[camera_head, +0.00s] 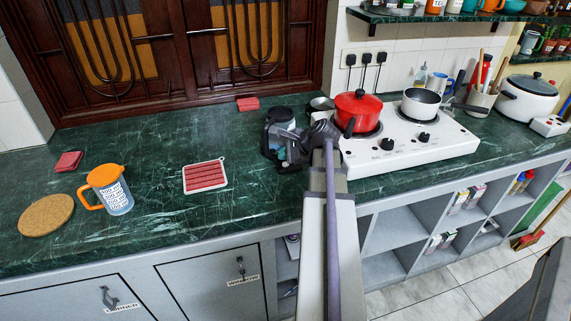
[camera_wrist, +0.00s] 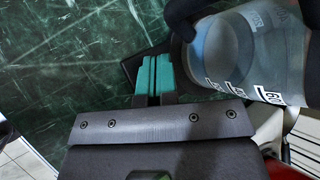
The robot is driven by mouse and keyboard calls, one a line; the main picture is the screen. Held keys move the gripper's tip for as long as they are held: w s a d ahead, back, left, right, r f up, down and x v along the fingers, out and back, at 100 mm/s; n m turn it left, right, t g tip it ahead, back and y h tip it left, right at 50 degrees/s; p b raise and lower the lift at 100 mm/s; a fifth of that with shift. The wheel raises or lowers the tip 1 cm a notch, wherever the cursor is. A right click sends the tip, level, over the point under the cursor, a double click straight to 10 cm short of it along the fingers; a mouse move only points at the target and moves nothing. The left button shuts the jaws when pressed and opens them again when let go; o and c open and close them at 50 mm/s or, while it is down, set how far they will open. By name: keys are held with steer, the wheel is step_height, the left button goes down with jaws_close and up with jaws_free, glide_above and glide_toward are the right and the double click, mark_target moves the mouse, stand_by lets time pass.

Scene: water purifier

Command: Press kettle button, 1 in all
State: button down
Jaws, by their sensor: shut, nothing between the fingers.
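The kettle (camera_head: 279,116) has a dark lid and stands on the counter left of the stove, partly hidden behind my arm. In the wrist view the kettle (camera_wrist: 250,55) shows a clear body with number labels and dark parts around it. My gripper (camera_head: 284,156) is at the front of the kettle, low over the counter. In the wrist view my gripper (camera_wrist: 154,72) has its teal fingers together with nothing between them, close to a dark flat part beside the kettle body. I cannot tell whether they touch it. The kettle button is not discernible.
A white stove (camera_head: 425,140) with a red pot (camera_head: 357,106) and a white pot (camera_head: 420,103) stands to the right. A red-and-white tray (camera_head: 205,176), an orange-lidded jug (camera_head: 116,194) and a cork mat (camera_head: 46,215) are to the left. The counter between is clear.

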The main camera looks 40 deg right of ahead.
mark_target(285, 165)
steer(key=shift+f+b, duration=0.45)
steer(key=shift+f+b, duration=0.4)
stand_by(0.5)
steer(key=shift+r, duration=0.15)
steer(key=shift+r+p, duration=0.75)
steer(key=shift+p, duration=0.1)
step_height(285, 165, up, 5)
steer(key=p, duration=0.5)
stand_by(0.5)
